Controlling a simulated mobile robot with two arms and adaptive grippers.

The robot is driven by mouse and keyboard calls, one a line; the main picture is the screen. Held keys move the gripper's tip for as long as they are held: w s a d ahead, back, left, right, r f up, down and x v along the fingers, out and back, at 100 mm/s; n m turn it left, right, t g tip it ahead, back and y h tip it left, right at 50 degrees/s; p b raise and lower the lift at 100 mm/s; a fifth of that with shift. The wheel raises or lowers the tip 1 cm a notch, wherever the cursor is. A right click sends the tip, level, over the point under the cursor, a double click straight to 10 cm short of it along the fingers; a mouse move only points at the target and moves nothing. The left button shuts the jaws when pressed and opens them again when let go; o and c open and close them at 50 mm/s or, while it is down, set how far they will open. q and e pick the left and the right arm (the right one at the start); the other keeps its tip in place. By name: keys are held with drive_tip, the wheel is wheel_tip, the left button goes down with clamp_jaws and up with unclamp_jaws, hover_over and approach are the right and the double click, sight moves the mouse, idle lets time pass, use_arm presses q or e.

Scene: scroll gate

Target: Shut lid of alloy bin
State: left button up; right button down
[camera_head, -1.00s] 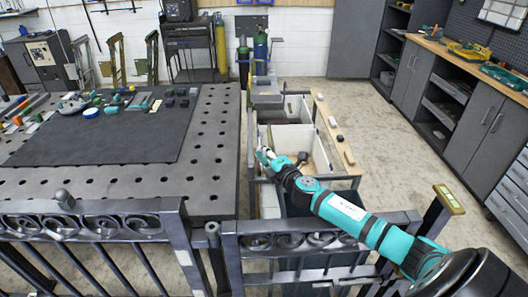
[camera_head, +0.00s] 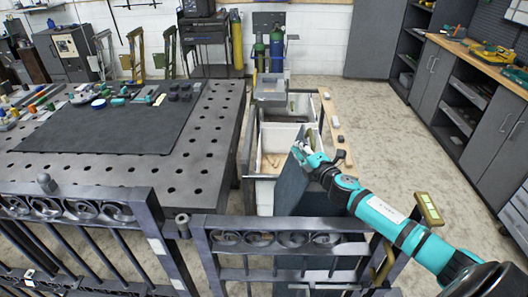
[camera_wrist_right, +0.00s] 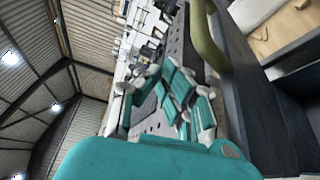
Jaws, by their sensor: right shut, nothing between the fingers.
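A near white bin (camera_head: 272,148) stands open in the rack beside the table. I can read no label naming it as the alloy bin. A dark flat panel, apparently its lid (camera_head: 290,188), stands tilted at its near right side. My right gripper (camera_head: 304,150) is shut and empty at the panel's upper edge; I cannot tell whether they touch. In the right wrist view the gripper (camera_wrist_right: 165,98) shows its teal fingers, with the dark panel (camera_wrist_right: 262,110) to the right and an olive curved bar, perhaps a handle (camera_wrist_right: 206,38), above. My left gripper is out of view.
A metal fence with scrollwork (camera_head: 285,240) crosses the front, below my right arm. A perforated table (camera_head: 205,145) stands left of the bins. A wooden ledge (camera_head: 335,125) with small items runs along their right. Open floor (camera_head: 400,140) lies farther right.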

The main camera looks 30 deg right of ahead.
drive_tip(key=shift+s+d+f+b, duration=0.35)
drive_tip(key=shift+d, duration=0.2)
drive_tip(key=shift+s+d+f+b, duration=0.3)
drive_tip(key=shift+s+d, duration=0.05)
drive_tip(key=shift+d, duration=0.2)
drive_tip(key=shift+s+d+f+b, duration=0.15)
drive_tip(key=shift+s+d+b, duration=0.4)
drive_tip(key=shift+d, duration=0.5)
approach(313, 150)
drive_tip(key=shift+s, duration=1.9)
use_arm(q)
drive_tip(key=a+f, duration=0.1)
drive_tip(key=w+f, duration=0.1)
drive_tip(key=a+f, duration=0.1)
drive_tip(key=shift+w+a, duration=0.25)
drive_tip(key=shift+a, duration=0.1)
use_arm(e)
drive_tip(key=shift+d, duration=0.1)
drive_tip(key=shift+r, duration=0.2)
